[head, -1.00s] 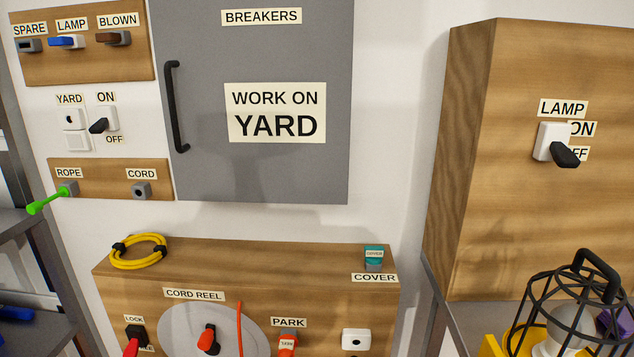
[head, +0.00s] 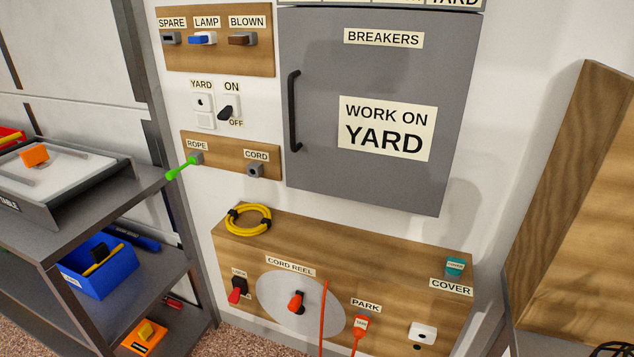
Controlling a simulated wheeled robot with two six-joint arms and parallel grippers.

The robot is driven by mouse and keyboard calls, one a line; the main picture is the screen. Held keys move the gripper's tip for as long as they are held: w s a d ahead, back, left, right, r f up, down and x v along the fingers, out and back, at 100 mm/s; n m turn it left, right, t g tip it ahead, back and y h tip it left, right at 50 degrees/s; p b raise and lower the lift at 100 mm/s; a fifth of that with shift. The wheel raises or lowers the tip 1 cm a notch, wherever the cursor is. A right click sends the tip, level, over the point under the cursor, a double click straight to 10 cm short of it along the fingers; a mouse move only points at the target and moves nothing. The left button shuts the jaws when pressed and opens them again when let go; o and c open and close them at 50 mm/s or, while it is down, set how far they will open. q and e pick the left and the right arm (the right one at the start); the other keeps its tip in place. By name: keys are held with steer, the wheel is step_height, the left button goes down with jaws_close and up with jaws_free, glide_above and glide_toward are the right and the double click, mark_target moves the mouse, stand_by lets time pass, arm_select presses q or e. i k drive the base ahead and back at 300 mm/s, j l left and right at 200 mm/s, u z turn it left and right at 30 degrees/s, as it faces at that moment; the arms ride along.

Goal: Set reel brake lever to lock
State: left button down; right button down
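The reel brake lever (head: 235,294) is a small black switch with a red handle at the left end of the wooden cord reel box (head: 390,260). Its red handle points down and a little left. A LOCK label (head: 239,272) sits above it; a label below is mostly hidden by the handle. The grey reel disc (head: 271,302) with a red-orange crank (head: 296,300) is to its right. Neither of my grippers shows in the head view.
A shelf rack (head: 70,235) with a blue bin (head: 100,272) stands to the left. A grey breaker cabinet (head: 380,190) hangs above the box. A red cord (head: 323,315) hangs by the reel, with an orange plug (head: 360,325) under PARK. A wooden panel (head: 575,200) is at the right.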

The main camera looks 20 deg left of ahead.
mark_target(234, 297)
steer(key=u, duration=1.2)
